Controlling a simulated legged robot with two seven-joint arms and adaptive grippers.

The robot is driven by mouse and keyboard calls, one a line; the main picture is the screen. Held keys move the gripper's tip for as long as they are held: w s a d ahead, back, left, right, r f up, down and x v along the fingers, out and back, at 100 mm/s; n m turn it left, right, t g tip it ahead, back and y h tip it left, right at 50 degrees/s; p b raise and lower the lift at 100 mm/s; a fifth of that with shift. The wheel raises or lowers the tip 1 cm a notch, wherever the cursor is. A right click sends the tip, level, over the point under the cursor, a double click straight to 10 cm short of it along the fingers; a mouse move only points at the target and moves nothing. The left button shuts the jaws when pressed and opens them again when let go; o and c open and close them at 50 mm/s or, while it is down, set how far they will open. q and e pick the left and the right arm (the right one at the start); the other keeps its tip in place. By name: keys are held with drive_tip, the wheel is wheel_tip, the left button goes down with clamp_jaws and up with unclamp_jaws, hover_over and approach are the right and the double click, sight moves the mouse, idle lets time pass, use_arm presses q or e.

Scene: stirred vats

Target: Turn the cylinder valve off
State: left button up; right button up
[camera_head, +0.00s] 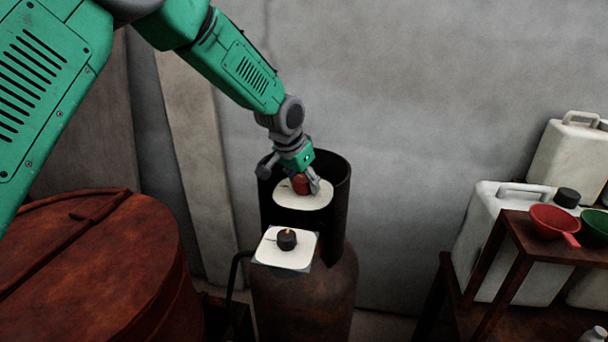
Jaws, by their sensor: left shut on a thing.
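The gas cylinder (305,295) is a rusty brown upright bottle with a dark open collar (338,205) around its top. My left gripper (302,184) reaches down inside the collar from above. It is shut on a small red-brown valve knob (300,182), partly hidden by the fingers. A white round plate (310,201) with dark marks lies behind and below the knob. In front of the collar is a white square plate (287,256) with a dark knob (287,239) that has a small orange mark on top. My right gripper is not in view.
A large rusty lidded vat (120,270) stands at the left. At the right, a rusty stand (525,240) holds a red scoop (555,221) and a green bowl (597,226). White jerrycans (490,220) stand behind it. A grey wall (400,120) closes the back.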

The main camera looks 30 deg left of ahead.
use_arm(q)
drive_tip(key=m+h, duration=0.1)
drive_tip(key=m, duration=0.1)
drive_tip(key=m+h, duration=0.1)
drive_tip(key=m, duration=0.2)
drive_tip(key=shift+a+g, duration=0.1)
drive_tip(key=shift+g, duration=0.3)
drive_tip(key=m+g+h, duration=0.1)
drive_tip(key=m, duration=0.4)
drive_tip(key=shift+m, duration=0.3)
drive_tip(key=o, duration=1.2)
drive_tip(key=shift+w, duration=0.1)
drive_tip(key=shift+c, duration=0.2)
drive_tip(key=shift+f, duration=0.15)
drive_tip(key=v, duration=1.1)
drive_tip(key=shift+w+a+r, duration=0.3)
drive_tip(key=shift+a+r, duration=0.1)
